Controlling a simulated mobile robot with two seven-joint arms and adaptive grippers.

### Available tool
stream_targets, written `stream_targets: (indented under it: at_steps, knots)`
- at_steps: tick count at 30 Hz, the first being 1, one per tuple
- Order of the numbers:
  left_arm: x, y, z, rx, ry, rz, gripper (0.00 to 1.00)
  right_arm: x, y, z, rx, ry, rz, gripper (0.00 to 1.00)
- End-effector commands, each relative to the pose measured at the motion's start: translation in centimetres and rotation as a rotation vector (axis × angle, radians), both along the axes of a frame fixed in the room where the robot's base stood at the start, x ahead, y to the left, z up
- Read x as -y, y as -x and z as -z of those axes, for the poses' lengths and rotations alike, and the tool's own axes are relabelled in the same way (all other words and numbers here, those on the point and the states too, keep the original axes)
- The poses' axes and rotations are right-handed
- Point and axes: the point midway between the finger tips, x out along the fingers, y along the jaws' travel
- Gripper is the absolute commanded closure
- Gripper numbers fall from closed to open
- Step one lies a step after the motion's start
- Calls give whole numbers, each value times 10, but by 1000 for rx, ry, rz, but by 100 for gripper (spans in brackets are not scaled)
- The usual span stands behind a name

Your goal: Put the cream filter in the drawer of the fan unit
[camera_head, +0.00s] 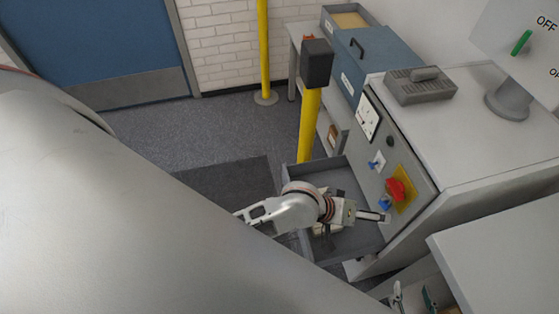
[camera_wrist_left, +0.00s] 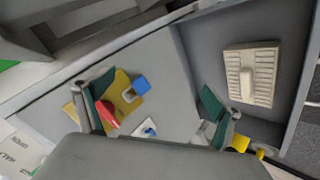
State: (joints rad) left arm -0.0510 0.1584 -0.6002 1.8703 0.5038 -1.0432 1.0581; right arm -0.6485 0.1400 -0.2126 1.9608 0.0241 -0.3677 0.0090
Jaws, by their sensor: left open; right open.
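The cream filter (camera_wrist_left: 250,72), a ribbed plate with a raised bar, lies flat in an open grey drawer (camera_wrist_left: 200,45) in the left wrist view. The drawer (camera_head: 370,246) also shows in the head view, at the front of a grey cabinet (camera_head: 445,140); my left arm partly covers its inside. My left gripper (camera_head: 358,226) is over the drawer, close to the cabinet's front. In the left wrist view its green-padded fingers (camera_wrist_left: 152,97) are apart, empty and clear of the filter. My right gripper (camera_head: 413,298) is open and empty at the bottom edge.
A red knob (camera_head: 395,190) on a yellow plate and blue knobs stick out of the cabinet's front beside my left gripper. A yellow post (camera_head: 309,125) with a dark cap stands behind the drawer. A blue box (camera_head: 378,62) stands at the back. Open floor lies left.

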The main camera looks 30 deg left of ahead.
Motion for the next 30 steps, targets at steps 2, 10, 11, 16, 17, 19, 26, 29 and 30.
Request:
stream_targets:
  at_steps: [2,10,11,16,17,19,26,29,30]
  knots:
    - [-24,10,5,94,-42,4,7,0,-1,-1,3,-1,0,58]
    - [-127,57,46,360,-376,62,7,0,-1,-3,5,-1,0,58]
    - [-138,64,49,382,-418,74,7,0,-1,-3,5,-1,0,58]
    - [-182,94,60,469,-608,139,7,0,-1,-2,4,-1,0,58]
    - [-187,98,61,477,-629,148,7,0,-1,-2,3,0,0,58]
    - [-195,103,62,493,-666,163,7,0,0,-1,2,-1,0,58]
    - [-198,105,62,505,-687,174,7,0,1,1,-2,1,0,58]
    - [-198,105,62,504,-687,173,7,0,1,1,-2,1,0,58]
    - [-198,105,62,504,-686,172,7,0,1,1,-2,1,0,58]
